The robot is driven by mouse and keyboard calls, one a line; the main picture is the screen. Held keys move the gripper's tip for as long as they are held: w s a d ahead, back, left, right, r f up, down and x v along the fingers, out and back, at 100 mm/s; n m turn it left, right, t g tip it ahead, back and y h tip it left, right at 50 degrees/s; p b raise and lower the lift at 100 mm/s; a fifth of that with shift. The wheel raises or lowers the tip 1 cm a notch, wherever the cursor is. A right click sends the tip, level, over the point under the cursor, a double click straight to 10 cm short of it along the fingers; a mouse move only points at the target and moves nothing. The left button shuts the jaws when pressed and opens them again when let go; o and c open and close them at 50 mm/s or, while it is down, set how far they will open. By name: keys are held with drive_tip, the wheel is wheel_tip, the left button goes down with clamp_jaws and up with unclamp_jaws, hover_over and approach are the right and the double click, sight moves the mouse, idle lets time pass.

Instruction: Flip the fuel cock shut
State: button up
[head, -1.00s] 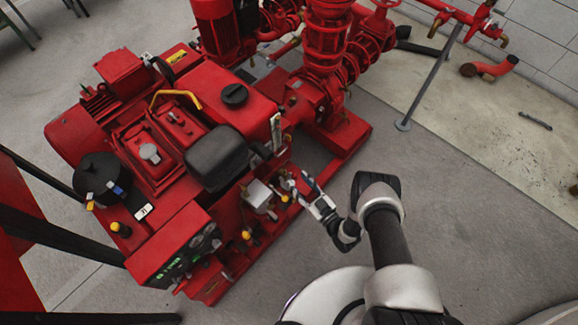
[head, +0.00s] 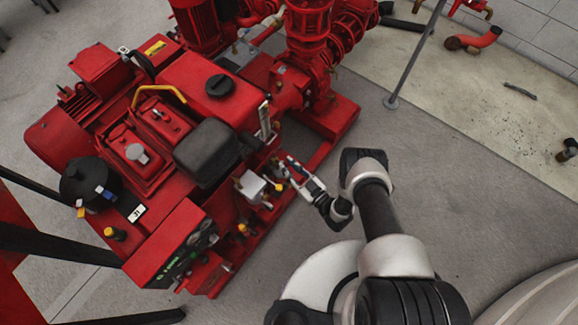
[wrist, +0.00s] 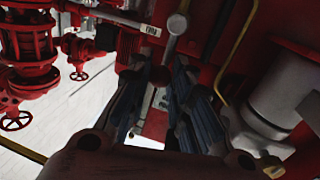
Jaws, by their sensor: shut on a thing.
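My gripper (wrist: 158,76) is closed around a small dark red part (wrist: 160,76) between its fingertips in the wrist view. This part looks like the handle of the fuel cock; the fingers hide most of it and the cock's body cannot be made out clearly. In the head view my gripper (head: 286,168) is at the near right side of the red pumpset (head: 190,150), beside the fuel tank's lower edge; the cock itself is too small to tell there.
A yellow knob (head: 279,187) and a grey box-shaped part (head: 251,186) are close to the gripper. A grey cylinder (wrist: 283,105) is right of the fingers in the wrist view. A thin grey post (head: 416,55) stands at the back right.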

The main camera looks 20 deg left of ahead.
clamp_jaws()
drive_tip(key=w+d+f+m+g, duration=0.2)
drive_tip(key=w+f+m+g, duration=0.2)
drive_tip(key=m, duration=1.1)
drive_tip(key=shift+w+f+m, duration=0.4)
drive_tip(key=shift+w+f, duration=0.05)
drive_tip(key=shift+w, duration=0.1)
idle(0.4)
